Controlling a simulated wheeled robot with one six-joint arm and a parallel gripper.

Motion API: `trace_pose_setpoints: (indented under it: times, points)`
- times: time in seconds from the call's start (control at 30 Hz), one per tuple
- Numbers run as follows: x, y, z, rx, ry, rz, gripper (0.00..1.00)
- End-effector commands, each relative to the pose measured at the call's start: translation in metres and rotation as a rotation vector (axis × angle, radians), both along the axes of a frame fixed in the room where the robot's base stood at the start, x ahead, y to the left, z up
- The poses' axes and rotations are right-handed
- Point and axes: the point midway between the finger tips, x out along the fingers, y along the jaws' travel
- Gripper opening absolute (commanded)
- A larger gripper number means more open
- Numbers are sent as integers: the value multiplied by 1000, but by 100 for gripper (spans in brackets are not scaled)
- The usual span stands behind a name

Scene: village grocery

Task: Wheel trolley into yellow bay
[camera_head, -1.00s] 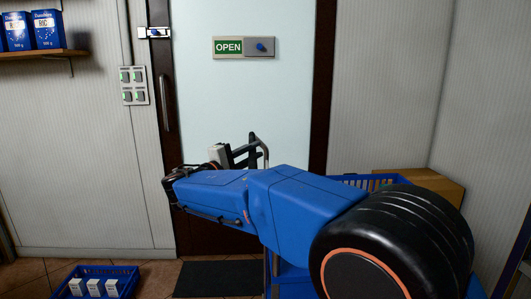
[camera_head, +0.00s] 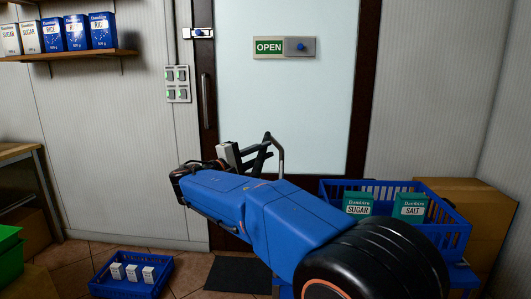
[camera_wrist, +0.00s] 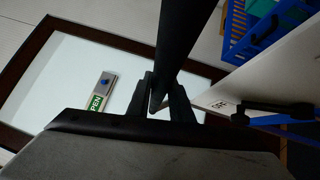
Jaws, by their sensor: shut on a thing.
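The trolley is partly hidden behind my arm. Its upright handle (camera_head: 281,158) shows just beyond my gripper, and a strip of its blue body (camera_head: 462,277) shows at the lower right. My gripper (camera_head: 262,156) is at the handle in the head view. In the wrist view my gripper (camera_wrist: 165,105) is shut around a dark bar (camera_wrist: 186,35), the trolley's handle. A blue crate (camera_head: 455,239) rides on the trolley with green sugar (camera_head: 358,203) and salt (camera_head: 409,207) packs in it. The yellow bay is not in view.
A door with an OPEN sign (camera_head: 284,47) stands ahead, with a dark mat (camera_head: 238,275) before it. A small blue crate (camera_head: 128,288) of white boxes sits on the floor at left. A cardboard box (camera_head: 490,215) is behind the trolley's crate. Shelf (camera_head: 80,55) and table (camera_head: 18,151) stand left.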

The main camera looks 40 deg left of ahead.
Motion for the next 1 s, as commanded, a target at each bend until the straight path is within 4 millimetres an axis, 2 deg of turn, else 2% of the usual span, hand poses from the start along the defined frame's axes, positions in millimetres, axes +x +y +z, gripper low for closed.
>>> trace_pose_setpoints:
  times: [0.17, 0.2, 0.27, 0.67, 0.87, 1.0]
  points:
    - [0, 1, -2, -3, 2, 0, 0]
    - [0, 1, -2, -3, 2, 0, 24]
    - [0, 0, -2, -2, 1, 1, 37]
    - [-5, 1, -1, -1, 0, 1, 37]
    - [-33, 7, -5, -1, 1, 3, 37]
    - [-60, 12, -9, -1, 0, 3, 37]
